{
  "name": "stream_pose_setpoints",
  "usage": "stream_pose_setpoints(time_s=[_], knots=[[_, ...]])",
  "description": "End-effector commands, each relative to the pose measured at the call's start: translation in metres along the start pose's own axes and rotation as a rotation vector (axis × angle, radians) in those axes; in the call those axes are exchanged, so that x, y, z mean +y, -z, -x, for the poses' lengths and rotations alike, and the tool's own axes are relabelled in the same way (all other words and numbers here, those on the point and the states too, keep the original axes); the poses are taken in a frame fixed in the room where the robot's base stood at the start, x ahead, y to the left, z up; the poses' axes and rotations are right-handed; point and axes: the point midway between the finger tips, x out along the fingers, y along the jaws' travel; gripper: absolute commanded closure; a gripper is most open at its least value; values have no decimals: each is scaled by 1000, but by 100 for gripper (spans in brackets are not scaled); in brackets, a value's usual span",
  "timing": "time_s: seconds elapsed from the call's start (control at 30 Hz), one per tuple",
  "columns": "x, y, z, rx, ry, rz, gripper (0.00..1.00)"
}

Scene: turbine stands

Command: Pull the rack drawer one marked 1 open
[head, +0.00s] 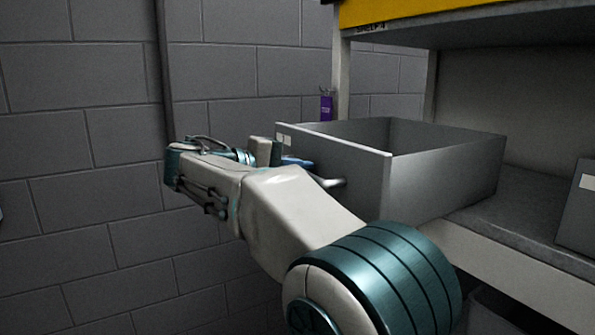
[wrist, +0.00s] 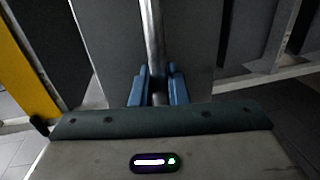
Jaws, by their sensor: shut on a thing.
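The grey rack drawer (head: 445,178) juts out from the rack's shelf, with its open top and hollow inside showing in the head view. Small white labels (head: 284,140) sit at the upper left of its front; any number is too small to read. Its pale bar handle (head: 333,183) is partly hidden behind my arm. My gripper (head: 297,162) is at the drawer's front, mostly hidden by my own wrist. In the wrist view, the blue fingers of my gripper (wrist: 158,90) are shut on the metal handle bar (wrist: 154,38), one on each side.
The rack's shelf (head: 520,225) runs under the drawer. Another grey bin (head: 579,210) with a white label stands at the right edge. A yellow beam (head: 400,10) crosses above. A purple tag (head: 326,106) hangs by the rack post. A grey block wall (head: 90,130) stands behind, left of my arm.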

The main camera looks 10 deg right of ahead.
Motion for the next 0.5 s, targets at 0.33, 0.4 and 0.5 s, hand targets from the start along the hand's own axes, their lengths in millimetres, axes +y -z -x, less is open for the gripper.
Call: stream_pose_setpoints(time_s=[0.33, 0.4, 0.5], knots=[[-1, 0, 0, -2, 0, 1, 67], [-1, 0, 0, -1, 0, 1, 67], [0, 0, 1, 0, 0, 1, 67]])
